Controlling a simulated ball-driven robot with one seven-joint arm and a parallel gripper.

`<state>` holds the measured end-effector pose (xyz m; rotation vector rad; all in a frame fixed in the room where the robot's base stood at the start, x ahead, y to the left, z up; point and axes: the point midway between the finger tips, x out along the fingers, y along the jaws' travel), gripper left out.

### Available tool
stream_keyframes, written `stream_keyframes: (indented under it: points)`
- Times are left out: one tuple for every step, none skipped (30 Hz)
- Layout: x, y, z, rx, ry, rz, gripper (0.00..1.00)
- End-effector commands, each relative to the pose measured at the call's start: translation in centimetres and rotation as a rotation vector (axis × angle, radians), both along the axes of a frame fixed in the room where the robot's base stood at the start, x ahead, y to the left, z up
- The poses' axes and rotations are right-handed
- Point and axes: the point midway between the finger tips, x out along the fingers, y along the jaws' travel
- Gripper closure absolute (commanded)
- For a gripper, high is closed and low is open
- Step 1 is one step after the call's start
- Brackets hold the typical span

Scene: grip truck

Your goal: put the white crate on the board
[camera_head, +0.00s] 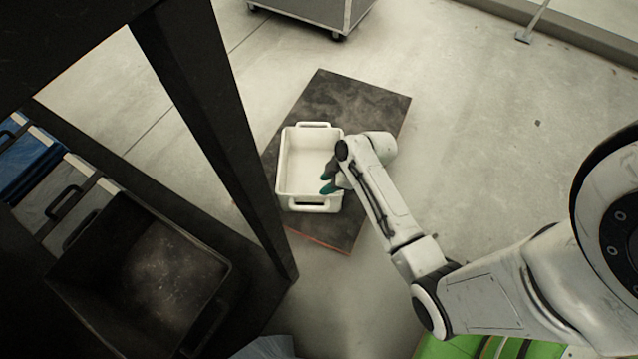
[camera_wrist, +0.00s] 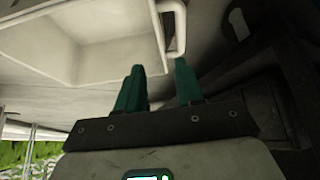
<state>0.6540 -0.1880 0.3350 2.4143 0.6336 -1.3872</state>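The white crate (camera_head: 298,160) is empty and upright, and in the head view it lies over the dark board (camera_head: 352,98), near the board's left edge. Whether its base rests flat on the board is hard to tell. My gripper (camera_head: 327,182) is at the crate's right side, near the lower right corner. In the wrist view the crate (camera_wrist: 85,50) fills the upper left, with its handle (camera_wrist: 181,28) just beyond the fingertips. The green fingers of my gripper (camera_wrist: 159,66) are apart with an empty gap, and no grip on the handle shows.
A dark rack post (camera_head: 215,120) stands left of the board. The rack holds a black crate (camera_head: 165,280), a grey crate (camera_head: 55,195) and a blue crate (camera_head: 25,155). A grey wheeled cart (camera_head: 315,10) is at the top. The floor right of the board is clear.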

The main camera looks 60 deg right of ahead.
Motion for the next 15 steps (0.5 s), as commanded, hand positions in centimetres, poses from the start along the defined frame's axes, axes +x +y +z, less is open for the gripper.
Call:
stream_keyframes:
  points:
    - [-0.2,-0.1,0.6,0.0,0.0,0.0,0.63]
    - [-0.3,-0.1,0.8,0.0,0.0,0.0,0.63]
    - [-0.5,-0.2,0.9,0.001,0.0,0.0,0.63]
    - [-0.5,-0.1,1.1,0.002,0.003,0.001,0.63]
    - [-0.6,0.1,1.2,0.002,0.008,-0.001,0.63]
    - [-0.8,0.5,1.4,0.005,0.02,-0.006,0.63]
    - [-1.0,1.0,1.6,0.009,0.036,-0.011,0.63]
    - [-1.3,1.7,1.9,0.013,0.057,-0.019,0.63]
    - [-1.8,2.7,2.3,0.017,0.089,-0.033,0.63]
    - [-2.3,3.6,2.7,0.018,0.118,-0.049,0.63]
    - [-2.8,4.5,3.3,0.019,0.15,-0.069,0.63]
    - [-3.7,5.7,4.0,0.016,0.195,-0.102,0.63]
    - [-4.4,6.5,4.7,0.012,0.228,-0.131,0.63]
    - [-5.2,7.2,5.4,0.005,0.258,-0.163,0.63]
    - [-6.2,8.1,6.4,-0.005,0.296,-0.209,0.63]
